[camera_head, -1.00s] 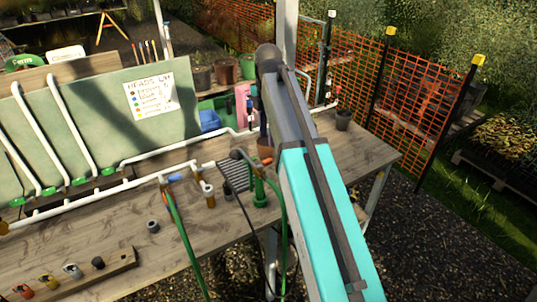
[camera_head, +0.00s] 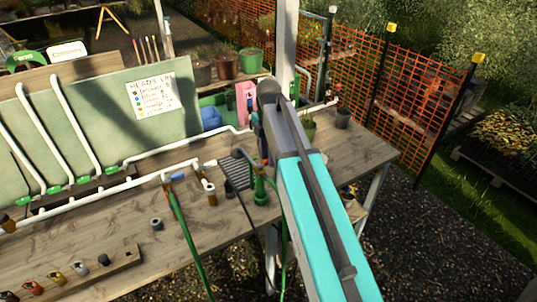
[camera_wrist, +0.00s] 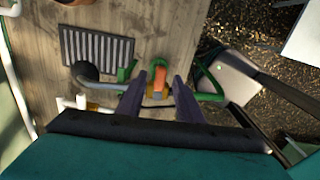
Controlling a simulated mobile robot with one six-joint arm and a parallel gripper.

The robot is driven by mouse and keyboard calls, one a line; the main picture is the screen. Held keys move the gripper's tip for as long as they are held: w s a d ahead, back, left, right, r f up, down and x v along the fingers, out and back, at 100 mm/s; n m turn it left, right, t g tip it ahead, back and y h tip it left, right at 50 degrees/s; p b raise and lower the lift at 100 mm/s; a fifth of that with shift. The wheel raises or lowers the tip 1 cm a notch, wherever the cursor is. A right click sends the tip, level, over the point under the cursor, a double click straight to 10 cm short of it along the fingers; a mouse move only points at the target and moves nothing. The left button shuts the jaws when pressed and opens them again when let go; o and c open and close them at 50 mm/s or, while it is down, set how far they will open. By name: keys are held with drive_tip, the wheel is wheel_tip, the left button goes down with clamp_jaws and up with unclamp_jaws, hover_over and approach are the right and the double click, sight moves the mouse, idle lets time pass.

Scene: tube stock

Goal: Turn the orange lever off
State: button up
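The orange lever (camera_wrist: 159,78) shows in the wrist view on a green fitting with a brass-coloured part below it, above the wooden bench. My gripper (camera_wrist: 156,82) is open, with one dark finger to the left of the lever and one to the right. The lever lies just ahead of the fingertips, in line with the gap. I cannot tell whether the fingers touch it. In the head view my arm hides the lever, and the green standing fitting (camera_head: 260,190) shows beside my arm.
A slatted grey grate (camera_wrist: 97,48) lies left of the lever. A green hose (camera_wrist: 210,85) runs close on the right. White pipes and a green panel (camera_head: 90,120) stand at the left. Small coloured valves (camera_head: 56,279) sit on a wooden strip at the front.

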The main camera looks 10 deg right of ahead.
drive_tip(key=shift+f, duration=0.25)
clamp_jaws()
drive_tip(key=shift+s+m, duration=0.1)
drive_tip(key=shift+m, duration=0.2)
drive_tip(key=shift+s+a+m+b, duration=0.35)
drive_tip(key=shift+s+m, duration=0.4)
drive_tip(key=shift+m, duration=2.15)
drive_tip(key=shift+s+a+m+b, duration=0.35)
drive_tip(key=shift+s+m, duration=0.4)
drive_tip(key=shift+m, duration=2.15)
drive_tip(key=shift+s+a+m+b, duration=0.35)
drive_tip(key=shift+s+m, duration=0.4)
drive_tip(key=shift+m, duration=2.15)
